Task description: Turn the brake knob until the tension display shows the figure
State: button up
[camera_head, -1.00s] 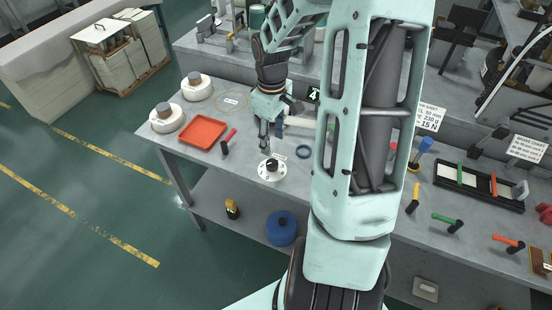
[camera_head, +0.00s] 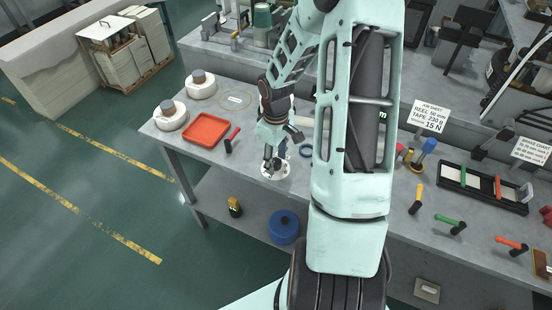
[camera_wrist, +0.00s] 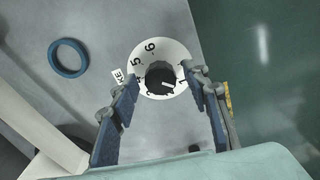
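The brake knob (camera_wrist: 158,76) is black with a pale pointer mark, in the middle of a white numbered dial (camera_wrist: 145,52). In the head view the dial (camera_head: 283,173) sits near the table's front edge, and my gripper covers much of it. My gripper (camera_wrist: 162,78) is open, with one blue finger on each side of the knob; I cannot tell whether they touch it. In the head view my gripper (camera_head: 272,164) points down over the dial. The tension display (camera_head: 383,115) is mostly hidden behind my arm; only a bit of green figure shows.
A job sheet (camera_head: 429,116) reads 15 N. A blue ring (camera_wrist: 68,57) lies beside the dial. A red tray (camera_head: 206,131), a red-handled tool (camera_head: 232,140) and white reels (camera_head: 170,118) are to the left. Several coloured-handled tools lie to the right.

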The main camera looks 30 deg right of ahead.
jog(key=c, duration=1)
jog(key=m+b, duration=0.3)
jog(key=m, duration=0.3)
jog(key=shift+f+b, duration=0.1)
jog(key=shift+b, duration=0.3)
jog(key=m+b, duration=0.2)
jog(key=m, duration=0.3)
jog(key=shift+a+m, duration=0.1)
jog(key=shift+m, duration=0.2)
jog(key=o, duration=1.1)
jog(key=shift+o, duration=0.2)
